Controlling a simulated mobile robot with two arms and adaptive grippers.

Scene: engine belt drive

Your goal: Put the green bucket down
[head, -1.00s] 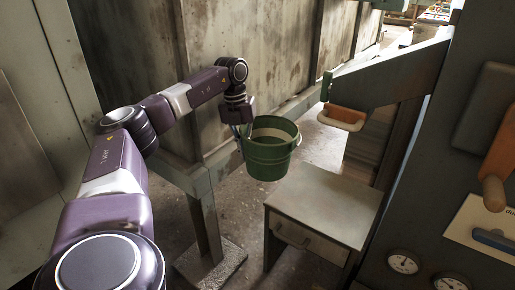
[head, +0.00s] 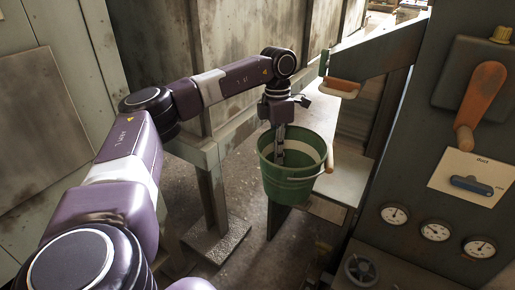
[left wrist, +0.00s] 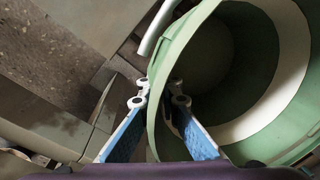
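The green bucket (head: 290,184) is upright in the head view, with a pale band inside and a tan grip at its right side. My left gripper (head: 279,158) reaches down at its rim. In the left wrist view, one blue finger is outside the bucket wall (left wrist: 160,108) and the other inside. The left gripper (left wrist: 159,101) is shut on the wall near the rim. The bucket hides part of the small table (head: 348,180); I cannot tell whether it touches it. My right gripper is not in view.
A dark machine panel with gauges (head: 435,231) and an orange lever (head: 480,92) stands at the right. A handwheel (head: 361,269) is low in front. A metal post (head: 212,200) stands left of the bucket. Bare floor (head: 255,245) lies between them.

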